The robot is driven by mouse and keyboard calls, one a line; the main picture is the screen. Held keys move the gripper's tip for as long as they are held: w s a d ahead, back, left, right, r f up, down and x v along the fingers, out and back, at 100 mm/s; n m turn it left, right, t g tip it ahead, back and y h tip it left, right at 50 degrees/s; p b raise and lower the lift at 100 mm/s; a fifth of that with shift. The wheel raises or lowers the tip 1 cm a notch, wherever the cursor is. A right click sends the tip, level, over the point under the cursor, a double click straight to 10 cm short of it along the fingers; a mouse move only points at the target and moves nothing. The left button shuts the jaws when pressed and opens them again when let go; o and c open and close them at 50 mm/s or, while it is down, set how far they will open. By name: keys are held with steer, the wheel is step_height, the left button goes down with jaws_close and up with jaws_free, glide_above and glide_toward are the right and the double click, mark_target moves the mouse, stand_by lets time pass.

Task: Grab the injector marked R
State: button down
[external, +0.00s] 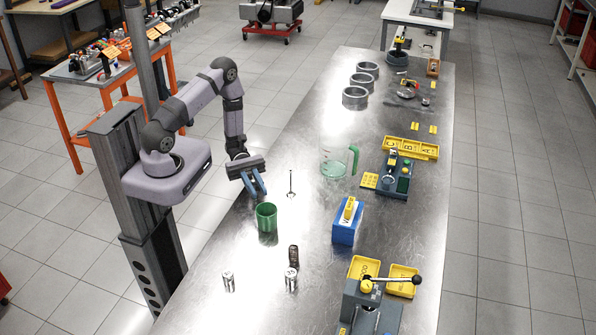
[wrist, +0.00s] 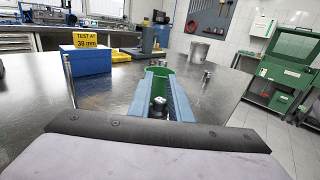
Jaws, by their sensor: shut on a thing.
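My gripper (external: 257,186) hangs above the bench, just above and left of an upright green cup (external: 266,218). In the wrist view, my gripper's blue fingers (wrist: 162,75) are closed on a small dark part with a silver top (wrist: 159,100). I take this for an injector, but no letter R is readable on it. Green shows between and beyond the fingers (wrist: 155,71), which looks like the cup. The held part is too small to make out in the external view.
A blue block (external: 346,222) with a yellow sign stands right of the cup. A thin upright rod (external: 291,184) is behind it. Silver cylinders (external: 228,281) (external: 291,280) and a dark part (external: 293,256) stand in front. A clear jug (external: 335,162) is further back.

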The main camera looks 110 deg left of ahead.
steer(key=shift+r, duration=0.1)
step_height(320, 180, up, 10)
steer(key=b, duration=0.1)
stand_by(0.8)
